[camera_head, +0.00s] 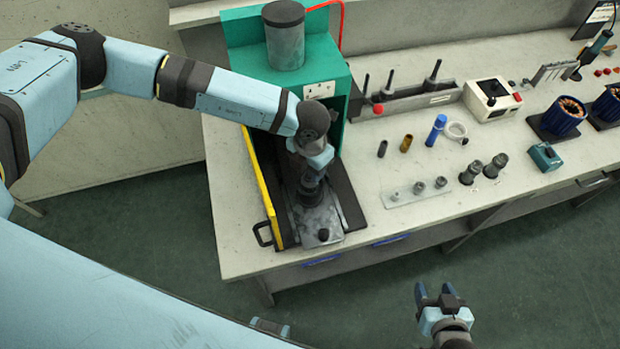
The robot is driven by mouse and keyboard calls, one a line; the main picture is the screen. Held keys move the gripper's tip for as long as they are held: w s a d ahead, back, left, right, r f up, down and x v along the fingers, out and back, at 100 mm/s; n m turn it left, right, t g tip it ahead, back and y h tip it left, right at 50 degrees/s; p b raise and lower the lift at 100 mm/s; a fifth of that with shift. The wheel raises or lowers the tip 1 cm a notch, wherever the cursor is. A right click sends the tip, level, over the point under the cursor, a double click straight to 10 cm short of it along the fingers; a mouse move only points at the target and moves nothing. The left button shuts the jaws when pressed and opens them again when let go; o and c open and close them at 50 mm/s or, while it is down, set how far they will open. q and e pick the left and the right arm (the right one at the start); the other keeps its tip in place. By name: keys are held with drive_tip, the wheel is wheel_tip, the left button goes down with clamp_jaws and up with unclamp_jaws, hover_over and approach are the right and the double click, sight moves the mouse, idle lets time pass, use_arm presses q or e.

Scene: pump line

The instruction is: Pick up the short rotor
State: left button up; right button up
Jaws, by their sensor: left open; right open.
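I cannot tell for sure which piece is the short rotor. Dark upright shafts of differing heights (389,82) stand along a long grey holder (415,102) at the back of the bench. Two grey ribbed metal pieces (483,169) stand near the front edge. My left gripper (311,190) points down over the grey plate (322,222) in front of the green press (335,78); its fingers are partly hidden by the wrist, and I see nothing held. My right gripper (437,290) is open and empty, over the floor in front of the bench.
A plate (417,192) carries small metal cylinders. Behind it stand a dark cylinder (382,148), a brass one (406,143), a blue bottle (436,130) and a white ring (456,131). Blue copper-wound stators (563,116) are at right. A yellow guard (262,188) borders the press.

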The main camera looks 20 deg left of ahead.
use_arm(q)
drive_tip(key=shift+f, duration=0.2)
clamp_jaws()
drive_tip(key=shift+r, duration=0.1)
drive_tip(key=shift+w+r, duration=0.1)
drive_tip(key=shift+r, duration=0.05)
drive_tip(key=shift+r, duration=0.3)
wheel_tip(320, 180, up, 19)
drive_tip(key=b, duration=0.3)
drive_tip(key=shift+b, duration=0.35)
drive_tip(key=shift+r, duration=0.15)
